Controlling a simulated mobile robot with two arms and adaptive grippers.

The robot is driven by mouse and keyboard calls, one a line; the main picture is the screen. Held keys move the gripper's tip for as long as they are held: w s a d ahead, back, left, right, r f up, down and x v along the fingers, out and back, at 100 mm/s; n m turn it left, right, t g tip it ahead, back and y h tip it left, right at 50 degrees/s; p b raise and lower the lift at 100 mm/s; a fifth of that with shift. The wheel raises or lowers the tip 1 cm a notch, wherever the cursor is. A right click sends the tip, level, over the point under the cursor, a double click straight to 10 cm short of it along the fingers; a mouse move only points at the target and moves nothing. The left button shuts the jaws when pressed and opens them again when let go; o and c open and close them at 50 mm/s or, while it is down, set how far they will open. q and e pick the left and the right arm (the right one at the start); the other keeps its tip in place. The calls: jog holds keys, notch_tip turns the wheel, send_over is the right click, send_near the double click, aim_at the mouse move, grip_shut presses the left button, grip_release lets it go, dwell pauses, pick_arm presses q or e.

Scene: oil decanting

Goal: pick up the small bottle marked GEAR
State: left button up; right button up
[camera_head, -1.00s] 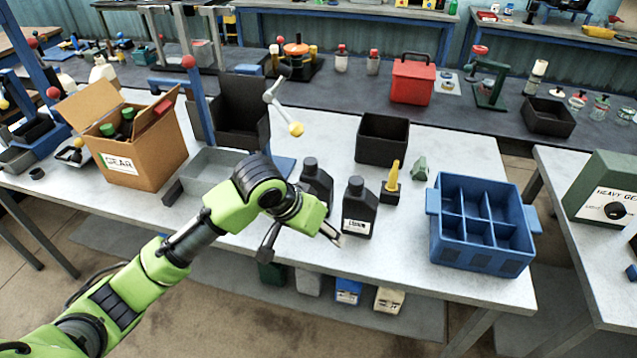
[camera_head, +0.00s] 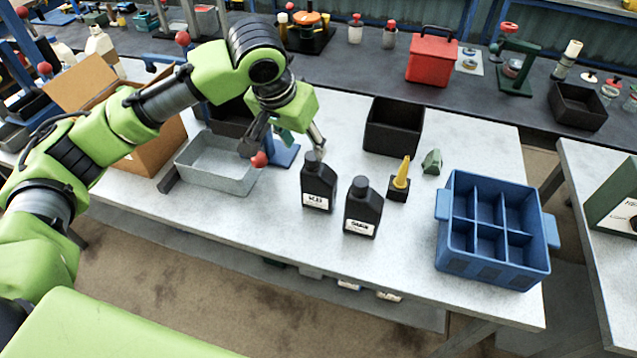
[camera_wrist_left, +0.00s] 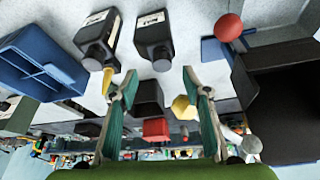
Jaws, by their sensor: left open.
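Two small black bottles stand upright side by side on the white table in the head view. The left one (camera_head: 318,188) has a white label with short lettering. The right one (camera_head: 362,212) has a white label that I cannot read surely. Both also show in the wrist view, one at left (camera_wrist_left: 92,48) and one at right (camera_wrist_left: 153,40). My left gripper (camera_head: 287,146) is open and empty, behind and left of the left bottle. In the wrist view its fingers (camera_wrist_left: 160,80) are spread, with the bottles beyond the tips. My right gripper is out of view.
A yellow-topped funnel piece (camera_head: 400,176) stands close right of the bottles. A blue divided crate (camera_head: 478,266) is farther right. A black bin (camera_head: 392,132) stands behind. A grey tray (camera_head: 215,178) and a red knob (camera_head: 260,160) are near the gripper. The table front is clear.

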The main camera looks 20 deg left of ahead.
aim_at(310, 158)
pick_arm(q)
jog(key=p+x, duration=0.2)
jog(key=x, duration=0.5)
jog(key=shift+w+a, duration=0.15)
jog(key=shift+w, duration=0.05)
jog(key=shift+w+f, duration=0.25)
jog(key=shift+f, duration=0.3)
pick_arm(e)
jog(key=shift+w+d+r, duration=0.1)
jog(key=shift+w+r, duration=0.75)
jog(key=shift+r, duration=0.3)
pick_arm(q)
jog(key=shift+r, duration=0.1)
grip_shut()
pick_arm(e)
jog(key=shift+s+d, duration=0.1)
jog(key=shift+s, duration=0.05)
